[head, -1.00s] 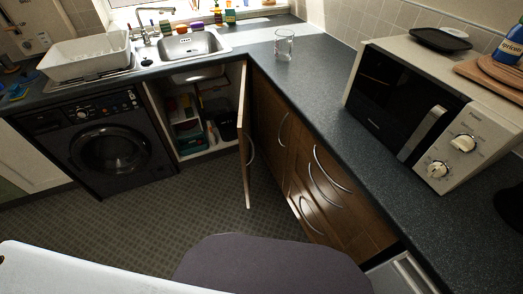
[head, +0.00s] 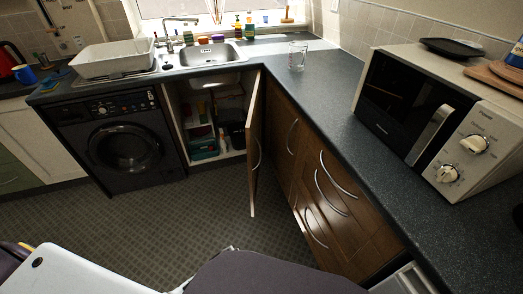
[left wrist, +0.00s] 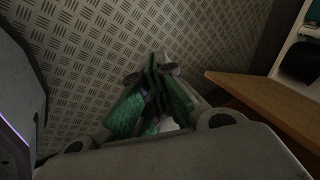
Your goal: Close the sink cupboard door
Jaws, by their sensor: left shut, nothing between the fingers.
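The sink cupboard door (head: 254,150) stands wide open in the head view, swung out from the cupboard (head: 213,120) under the sink. Its curved metal handle (head: 258,154) is on the face towards the right. In the left wrist view a brown wooden panel (left wrist: 268,108), apparently this door, lies to the right of my left gripper (left wrist: 156,66). The green-padded fingers are shut and empty, over the floor, with a visible gap to the panel. In the head view the fingers are hidden. My right gripper is in neither view.
The washing machine (head: 122,140) stands left of the cupboard. Brown drawers and doors (head: 325,195) with curved handles run along the right. Bottles and boxes sit inside the cupboard. The patterned floor (head: 160,225) before it is clear. A microwave (head: 430,120) stands on the worktop.

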